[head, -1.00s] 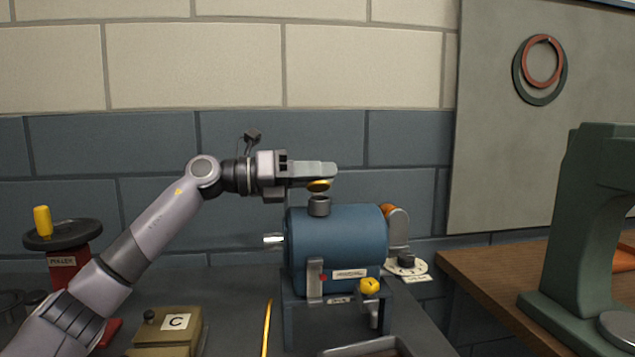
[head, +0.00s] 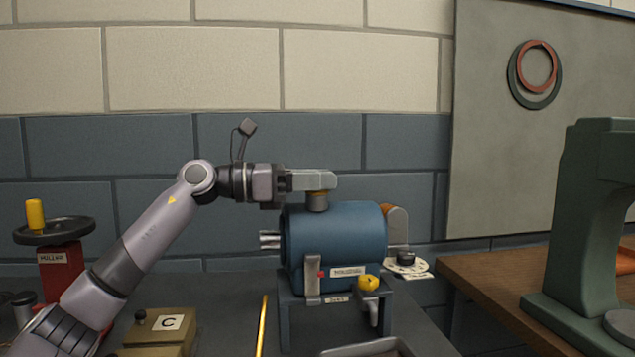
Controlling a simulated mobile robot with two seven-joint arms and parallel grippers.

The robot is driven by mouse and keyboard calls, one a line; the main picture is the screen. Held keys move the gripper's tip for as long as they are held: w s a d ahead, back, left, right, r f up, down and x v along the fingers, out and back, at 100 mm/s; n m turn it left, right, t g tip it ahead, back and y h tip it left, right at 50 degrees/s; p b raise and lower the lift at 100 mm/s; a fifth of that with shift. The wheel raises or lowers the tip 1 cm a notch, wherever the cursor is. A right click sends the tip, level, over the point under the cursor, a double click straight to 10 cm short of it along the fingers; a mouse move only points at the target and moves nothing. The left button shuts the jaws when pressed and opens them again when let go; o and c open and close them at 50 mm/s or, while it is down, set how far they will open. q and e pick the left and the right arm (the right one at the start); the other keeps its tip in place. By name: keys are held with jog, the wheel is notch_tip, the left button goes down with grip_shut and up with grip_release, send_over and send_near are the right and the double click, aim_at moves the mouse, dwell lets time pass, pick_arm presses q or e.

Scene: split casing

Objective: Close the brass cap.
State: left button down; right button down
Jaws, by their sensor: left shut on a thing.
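The blue cylindrical casing (head: 345,235) stands on its blue stand in the middle of the head view. A short grey neck (head: 317,203) rises from its top. The brass cap (head: 318,193) sits at the top of this neck, showing only as a thin yellowish line under the fingers. My left gripper (head: 318,181) comes in from the left and is shut on the cap, right above the neck. The fingers hide most of the cap, so I cannot tell how deep it sits. My right gripper is not in view.
A yellow knob (head: 369,284) and a grey lever (head: 312,280) are on the casing's front. A box marked C (head: 160,328) and a red handwheel stand (head: 62,270) are at left. A green machine (head: 575,230) stands on the wooden bench at right.

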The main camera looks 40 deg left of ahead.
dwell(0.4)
pick_arm(q)
jog(key=c, duration=1.3)
grip_release()
jog(key=shift+c, duration=0.2)
